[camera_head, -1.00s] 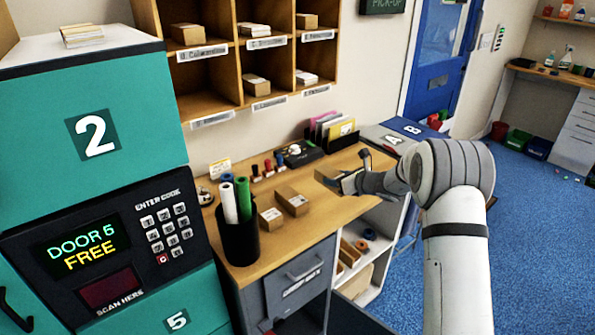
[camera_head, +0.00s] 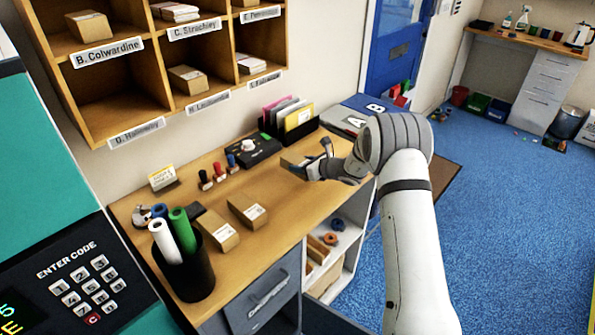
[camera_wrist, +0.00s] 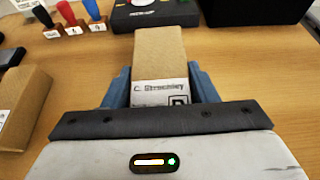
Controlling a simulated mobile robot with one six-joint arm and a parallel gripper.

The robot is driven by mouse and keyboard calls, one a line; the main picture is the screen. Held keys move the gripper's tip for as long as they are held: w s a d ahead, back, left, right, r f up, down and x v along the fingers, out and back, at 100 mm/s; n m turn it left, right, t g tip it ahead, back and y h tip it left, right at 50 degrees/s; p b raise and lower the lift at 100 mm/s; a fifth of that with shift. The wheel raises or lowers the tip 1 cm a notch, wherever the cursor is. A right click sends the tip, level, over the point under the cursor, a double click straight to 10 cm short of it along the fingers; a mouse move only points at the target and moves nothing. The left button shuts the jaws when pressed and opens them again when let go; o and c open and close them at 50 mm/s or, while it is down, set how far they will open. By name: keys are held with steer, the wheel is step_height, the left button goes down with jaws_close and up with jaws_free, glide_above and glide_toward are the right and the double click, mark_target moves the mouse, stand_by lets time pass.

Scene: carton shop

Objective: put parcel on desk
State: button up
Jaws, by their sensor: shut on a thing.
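A brown parcel (camera_wrist: 159,52) with a white label reading "C. Strachley" is between the two blue fingers of my gripper (camera_wrist: 160,88) in the wrist view. My gripper is shut on it. In the head view, my gripper (camera_head: 312,167) holds the parcel (camera_head: 292,162) at the back right part of the wooden desk (camera_head: 215,269). The parcel is low over the desktop; I cannot tell whether it touches it. Part of it is hidden by the gripper.
Two other cartons (camera_head: 247,211) lie on the desk, with a black pot of rolls (camera_head: 187,272) at the front left. Stamps (camera_head: 219,172), a black pad box (camera_head: 251,149) and a file holder (camera_head: 292,122) line the back. Labelled pigeonholes (camera_head: 109,133) hang above.

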step_height(320, 180, down, 3)
steer(key=shift+a+f+p, duration=0.15)
steer(key=shift+p, duration=0.25)
steer(key=shift+f, duration=0.15)
steer(key=shift+f+b, duration=0.1)
steer(key=shift+b, duration=0.2)
steer(key=o, duration=1.1)
steer(key=shift+r, duration=0.2)
